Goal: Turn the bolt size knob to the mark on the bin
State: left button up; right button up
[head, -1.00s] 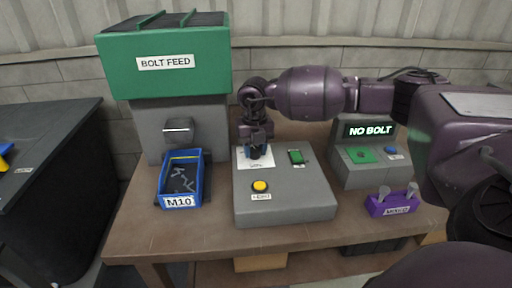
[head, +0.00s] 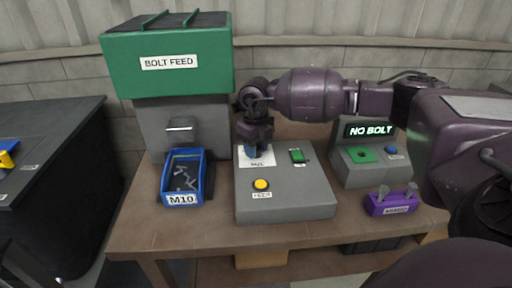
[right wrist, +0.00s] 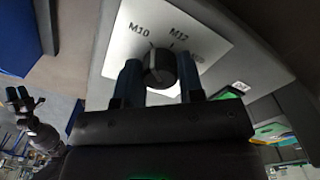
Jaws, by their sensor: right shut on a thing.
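The bolt size knob (right wrist: 160,68) is a small dark round knob on a white plate (right wrist: 205,35) on the grey control box (head: 300,205). The plate reads M10 and M12, with a third label partly hidden. Which mark the knob points to is unclear. My right gripper (head: 255,152) points down over the plate, its blue fingers shut on both sides of the knob, as the right wrist view (right wrist: 159,75) shows. The blue bin (head: 208,178) is labelled M10 and holds several bolts. My left gripper (right wrist: 18,95) appears at the left of the right wrist view, fingers apart and empty.
A yellow button (head: 261,184) and a green switch (head: 297,156) are on the control box. The green bolt feed (head: 170,75) stands behind the bin. A display (head: 369,130) reads NO BOLT. A purple block (head: 391,203) with two pegs sits at the right.

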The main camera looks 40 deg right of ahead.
dwell(0.3)
jog(key=o, duration=0.9)
